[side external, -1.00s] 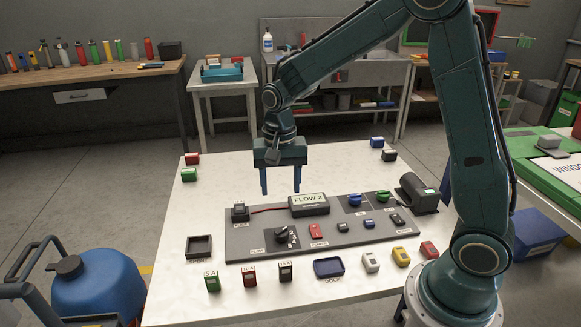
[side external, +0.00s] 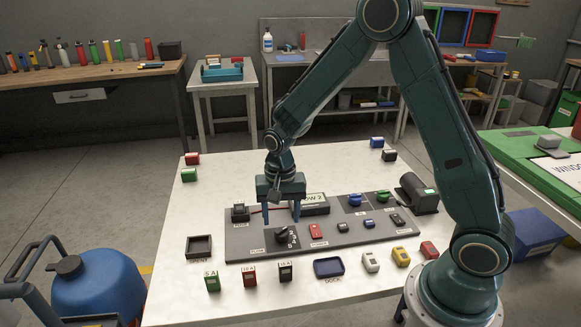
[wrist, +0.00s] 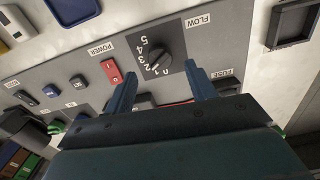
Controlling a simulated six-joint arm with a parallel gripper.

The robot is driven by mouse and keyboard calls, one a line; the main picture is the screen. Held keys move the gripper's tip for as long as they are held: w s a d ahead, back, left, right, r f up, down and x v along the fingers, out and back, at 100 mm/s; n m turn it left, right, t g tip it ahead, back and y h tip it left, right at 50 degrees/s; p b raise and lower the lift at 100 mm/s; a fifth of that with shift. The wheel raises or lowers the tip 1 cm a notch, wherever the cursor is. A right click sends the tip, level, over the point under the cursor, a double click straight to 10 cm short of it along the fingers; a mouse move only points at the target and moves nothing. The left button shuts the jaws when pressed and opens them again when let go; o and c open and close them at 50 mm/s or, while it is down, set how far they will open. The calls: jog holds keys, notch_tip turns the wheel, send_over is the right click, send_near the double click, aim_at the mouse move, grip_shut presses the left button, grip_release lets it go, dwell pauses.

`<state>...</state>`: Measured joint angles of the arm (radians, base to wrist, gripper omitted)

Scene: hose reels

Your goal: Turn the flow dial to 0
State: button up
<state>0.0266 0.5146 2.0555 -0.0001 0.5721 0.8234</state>
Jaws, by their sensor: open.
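The flow dial (side external: 283,236) is a black knob on the grey panel (side external: 240,247), beside the FLOW label. In the wrist view the dial (wrist: 158,60) has white numbers around one side; I cannot tell its exact setting there. The display (side external: 312,200) is partly hidden by my gripper and shows a 2. My gripper (side external: 281,216) points down, open and empty, above and slightly behind the dial. In the wrist view my gripper (wrist: 161,74) has its fingers apart, with the dial just beyond the gap between their tips. I see no contact.
A red power switch (side external: 316,231) sits right of the dial. Small blue and dark buttons lie further right. The fuse block (side external: 239,213) is at the panel's left. An empty black spent tray (side external: 200,247) and a blue dock tray (side external: 328,267) lie on the white table.

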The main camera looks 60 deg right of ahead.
aim_at(281, 230)
jog(key=shift+f, duration=2.4)
jog(key=shift+c, duration=0.5)
jog(key=c, duration=0.9)
jog(key=shift+n, duration=0.4)
jog(key=n, duration=1.1)
